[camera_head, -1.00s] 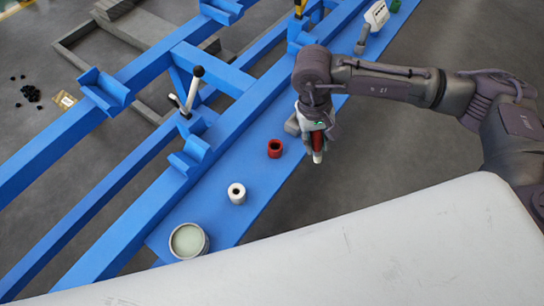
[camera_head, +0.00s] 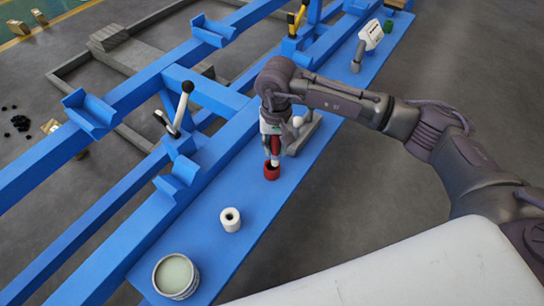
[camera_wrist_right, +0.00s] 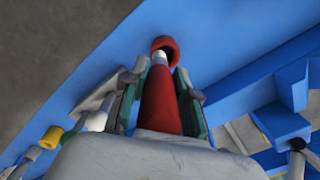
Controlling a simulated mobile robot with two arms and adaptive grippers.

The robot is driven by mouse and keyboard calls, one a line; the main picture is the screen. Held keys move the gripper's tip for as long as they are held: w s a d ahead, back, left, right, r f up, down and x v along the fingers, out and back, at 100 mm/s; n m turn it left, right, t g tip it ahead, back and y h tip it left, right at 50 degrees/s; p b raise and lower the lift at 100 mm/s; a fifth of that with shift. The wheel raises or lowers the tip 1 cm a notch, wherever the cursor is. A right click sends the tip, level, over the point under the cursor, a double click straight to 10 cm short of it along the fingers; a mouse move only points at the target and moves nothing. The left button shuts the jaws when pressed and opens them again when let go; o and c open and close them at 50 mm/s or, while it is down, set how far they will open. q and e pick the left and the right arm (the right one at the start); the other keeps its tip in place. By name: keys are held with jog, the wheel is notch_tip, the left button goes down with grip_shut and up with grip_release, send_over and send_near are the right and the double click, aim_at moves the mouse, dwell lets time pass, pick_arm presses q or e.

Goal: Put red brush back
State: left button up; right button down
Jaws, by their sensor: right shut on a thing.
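My right gripper (camera_head: 272,148) is shut on the red brush (camera_wrist_right: 158,105), which points down between its fingers. The red cup (camera_head: 271,174) stands on the blue shelf directly below the gripper. In the right wrist view, the brush's pale tip meets the open mouth of the red cup (camera_wrist_right: 172,45); I cannot tell how deep it sits inside. In the head view, the gripper hides much of the brush. My left gripper is not in view.
On the blue shelf (camera_head: 205,250) stand a white cup (camera_head: 230,219) and a round tin (camera_head: 176,277), nearer than the red cup. A white-headed tool (camera_head: 369,38) and a green cup (camera_head: 387,25) are farther along. A black-knobbed lever (camera_head: 181,106) rises left of the shelf.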

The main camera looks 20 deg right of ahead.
jog(key=shift+w+a+f, duration=0.2)
jog(key=shift+a+f, duration=0.2)
jog(key=shift+a, duration=0.05)
notch_tip(320, 180, down, 4)
jog(key=shift+r, duration=0.1)
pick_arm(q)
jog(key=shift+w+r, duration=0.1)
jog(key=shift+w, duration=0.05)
pick_arm(e)
jog(key=c, duration=0.9)
grip_release()
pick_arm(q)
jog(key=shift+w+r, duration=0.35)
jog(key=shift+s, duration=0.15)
